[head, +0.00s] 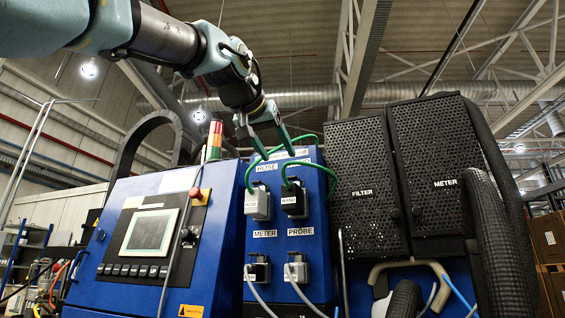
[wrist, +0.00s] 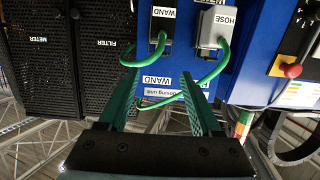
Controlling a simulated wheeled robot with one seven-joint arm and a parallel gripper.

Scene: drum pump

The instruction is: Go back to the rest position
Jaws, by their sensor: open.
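My gripper (head: 279,150) is open and empty in front of the upper part of the blue connector panel (head: 318,215). In the wrist view its two fingers (wrist: 160,78) are spread, with nothing held between them. A grey connector (head: 257,204) marked HOSE and a black connector (head: 293,200) marked WAND sit side by side in the upper row, below my fingertips. In the wrist view the black connector (wrist: 161,26) and the grey connector (wrist: 213,28) are beyond the fingers.
Two plugs with grey cables, meter (head: 257,272) and probe (head: 296,271), fill the lower row. A control cabinet with a screen (head: 150,232) and red button (head: 195,193) stands left. Perforated black boxes (head: 360,185) and thick black hoses (head: 495,225) stand right.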

